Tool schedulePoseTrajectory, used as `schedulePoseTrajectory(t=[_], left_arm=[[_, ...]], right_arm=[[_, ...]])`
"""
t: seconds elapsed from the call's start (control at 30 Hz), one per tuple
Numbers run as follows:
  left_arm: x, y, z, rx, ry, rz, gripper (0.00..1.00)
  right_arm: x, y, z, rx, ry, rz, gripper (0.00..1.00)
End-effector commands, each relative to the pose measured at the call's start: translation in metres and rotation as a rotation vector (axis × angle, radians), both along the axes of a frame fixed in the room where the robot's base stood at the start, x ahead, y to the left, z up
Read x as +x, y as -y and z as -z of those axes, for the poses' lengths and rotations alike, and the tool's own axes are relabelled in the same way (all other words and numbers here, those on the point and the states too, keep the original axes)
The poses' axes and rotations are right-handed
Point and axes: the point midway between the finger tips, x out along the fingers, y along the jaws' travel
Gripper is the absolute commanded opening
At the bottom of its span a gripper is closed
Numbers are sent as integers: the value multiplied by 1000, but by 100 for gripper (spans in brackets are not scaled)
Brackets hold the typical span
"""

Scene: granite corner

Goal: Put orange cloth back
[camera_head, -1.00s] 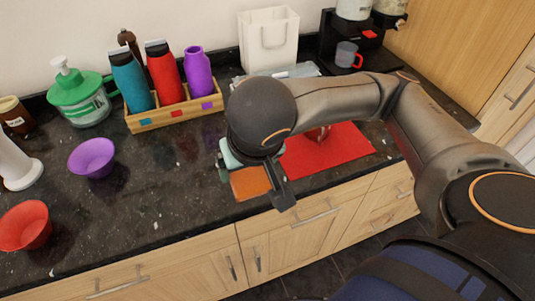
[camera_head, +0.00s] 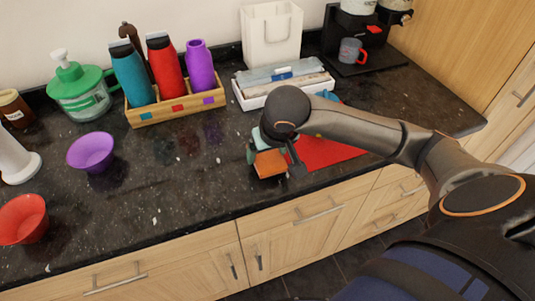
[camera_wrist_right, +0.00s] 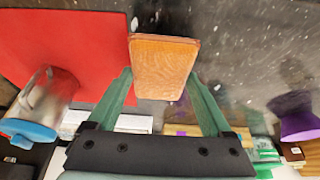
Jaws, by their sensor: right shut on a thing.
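The orange cloth (camera_head: 269,164) is a small folded pad, held between the fingers of my right gripper (camera_head: 274,160), near the counter's front edge beside the red mat (camera_head: 325,153). In the right wrist view the orange cloth (camera_wrist_right: 163,68) sits between the two green fingers, which close on its sides. A white tray (camera_head: 290,94) with folded cloths, grey-blue and white, stands behind my right gripper. My left gripper is not in view.
A metal tumbler with a blue lid (camera_wrist_right: 50,95) is by the red mat. A wooden bottle rack (camera_head: 176,108), white bag (camera_head: 271,38) and coffee machine with a mug (camera_head: 351,50) line the back. Purple (camera_head: 90,152) and red (camera_head: 23,219) bowls stand left. Counter between is clear.

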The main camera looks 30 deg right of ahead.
Motion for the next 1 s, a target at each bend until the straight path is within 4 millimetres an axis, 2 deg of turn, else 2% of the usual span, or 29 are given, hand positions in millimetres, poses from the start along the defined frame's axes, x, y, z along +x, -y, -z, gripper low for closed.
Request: schedulePoseTrajectory(t=[0.13,0.43,0.7,0.73,0.87,1.0], left_arm=[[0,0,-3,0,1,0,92],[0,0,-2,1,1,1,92],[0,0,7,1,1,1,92],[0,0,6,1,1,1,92],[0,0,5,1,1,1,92],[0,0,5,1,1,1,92]], right_arm=[[0,0,12,1,-2,0,39],[0,0,14,1,2,-1,39],[0,0,21,1,1,0,39],[0,0,20,1,0,1,86],[0,-1,21,2,-4,0,100],[-1,0,22,0,-6,2,100]])
